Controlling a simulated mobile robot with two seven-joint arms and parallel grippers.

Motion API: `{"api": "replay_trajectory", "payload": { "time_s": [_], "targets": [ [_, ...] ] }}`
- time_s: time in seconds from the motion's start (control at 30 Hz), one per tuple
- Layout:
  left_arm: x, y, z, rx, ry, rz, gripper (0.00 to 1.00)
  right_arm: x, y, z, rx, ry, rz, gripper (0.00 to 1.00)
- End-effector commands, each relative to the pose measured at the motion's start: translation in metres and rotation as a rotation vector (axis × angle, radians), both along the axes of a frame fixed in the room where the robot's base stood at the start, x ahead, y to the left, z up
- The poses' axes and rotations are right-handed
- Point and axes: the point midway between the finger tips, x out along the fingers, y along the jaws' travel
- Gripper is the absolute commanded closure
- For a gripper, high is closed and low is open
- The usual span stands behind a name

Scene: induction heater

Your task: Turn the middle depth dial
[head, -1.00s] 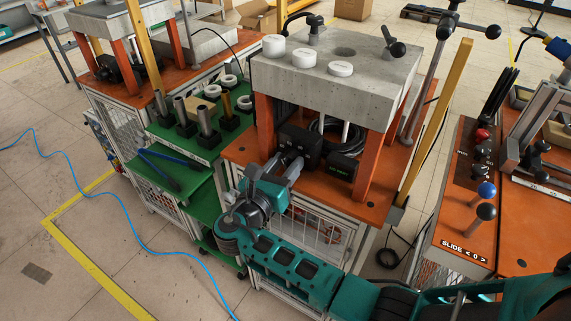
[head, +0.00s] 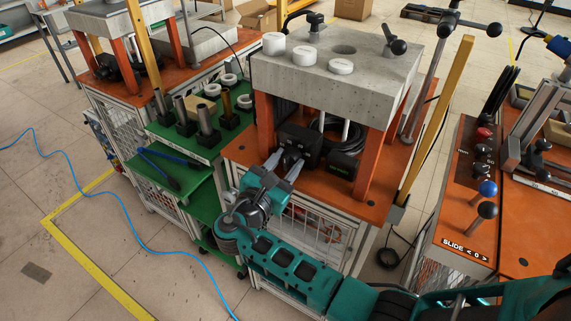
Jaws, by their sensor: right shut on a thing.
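The middle station has a concrete block on orange legs over an orange top. A black box (head: 303,141) stands under the block, with a second black box bearing small green lettering (head: 344,166) to its right. My right gripper (head: 285,161) reaches up from below, its two grey fingers against the front of the first box. The fingers are closed on the depth dial there, which they and the gripper mostly hide. My left gripper is not in view.
A green shelf (head: 165,139) with dark posts and white rings stands to the left. White discs (head: 304,55) lie on the concrete block (head: 375,75). An orange console (head: 462,215) with levers is at the right. A yellow post (head: 436,120) rises beside the station.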

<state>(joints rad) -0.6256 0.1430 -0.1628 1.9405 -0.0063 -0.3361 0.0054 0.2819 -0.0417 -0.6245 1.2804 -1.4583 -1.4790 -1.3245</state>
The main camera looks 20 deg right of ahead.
Motion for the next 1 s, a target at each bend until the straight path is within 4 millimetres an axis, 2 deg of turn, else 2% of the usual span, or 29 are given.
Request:
{"api": "replay_trajectory", "payload": {
  "time_s": [0.4, 0.97, 1.0],
  "targets": [
    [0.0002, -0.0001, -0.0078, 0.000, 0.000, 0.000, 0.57, 0.0004, -0.0009, 0.0003, 0.126, -0.166, -0.001, 0.90],
    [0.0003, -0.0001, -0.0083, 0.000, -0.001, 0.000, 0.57, 0.0007, -0.0012, 0.0014, 0.144, -0.191, -0.001, 0.90],
    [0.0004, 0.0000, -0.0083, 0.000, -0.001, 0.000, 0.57, 0.0007, -0.0012, 0.0014, 0.144, -0.191, -0.001, 0.56]
  ]
}}
